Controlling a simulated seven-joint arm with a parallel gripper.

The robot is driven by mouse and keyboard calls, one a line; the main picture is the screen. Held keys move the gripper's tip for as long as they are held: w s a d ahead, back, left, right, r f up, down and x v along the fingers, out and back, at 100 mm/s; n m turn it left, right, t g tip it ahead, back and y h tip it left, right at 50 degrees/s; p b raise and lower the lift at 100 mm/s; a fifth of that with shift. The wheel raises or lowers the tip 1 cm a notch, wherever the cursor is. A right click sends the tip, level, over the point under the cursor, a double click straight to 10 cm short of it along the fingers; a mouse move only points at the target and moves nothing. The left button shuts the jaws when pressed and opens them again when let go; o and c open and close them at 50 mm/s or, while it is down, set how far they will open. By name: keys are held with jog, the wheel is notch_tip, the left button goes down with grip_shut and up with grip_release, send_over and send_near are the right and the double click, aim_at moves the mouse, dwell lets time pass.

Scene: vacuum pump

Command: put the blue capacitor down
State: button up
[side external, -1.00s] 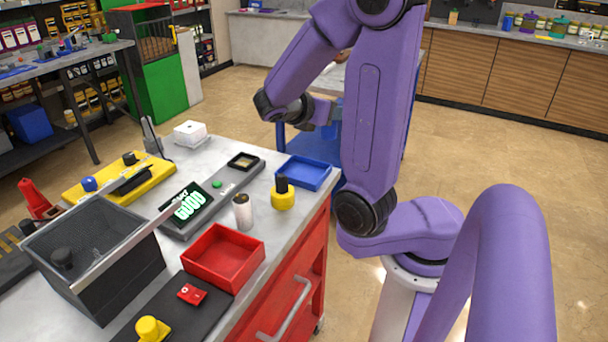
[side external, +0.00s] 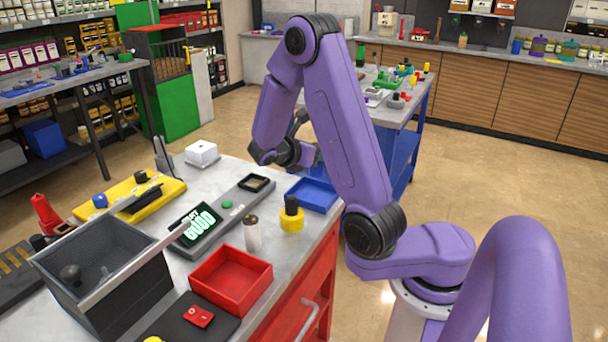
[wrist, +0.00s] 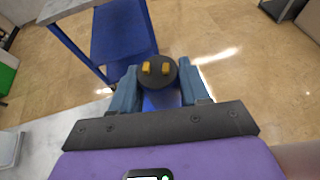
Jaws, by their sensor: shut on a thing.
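The blue capacitor shows in the wrist view with a round dark top (wrist: 153,72) and two yellow terminals; its blue body (wrist: 160,101) is below. My gripper (wrist: 158,84) is shut on it, one finger on each side. In the side external view my wrist end is near the far right edge of the workbench, above and behind the blue tray (side external: 313,195). My arm hides the fingers and capacitor there, so their exact height above any surface cannot be told.
The workbench holds a red tray (side external: 231,302), a white cylinder (side external: 252,234), a yellow part with a black knob (side external: 291,215), a display unit (side external: 197,222) and a dark grey bin (side external: 108,277). A blue cart (side external: 399,140) stands behind my arm. Open floor lies to the right.

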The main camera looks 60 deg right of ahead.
jog(key=shift+w+d+f, duration=0.45)
jog(key=shift+w+f, duration=0.4)
jog(key=shift+f, duration=0.7)
jog(key=shift+w+d+f, duration=0.5)
jog(key=shift+w+f, duration=0.35)
jog(key=shift+f, duration=0.7)
jog(key=shift+w+d+f, duration=0.45)
jog(key=shift+w+f, duration=0.4)
jog(key=shift+f, duration=0.7)
jog(key=shift+f, duration=0.1)
jog(key=o, duration=1.2)
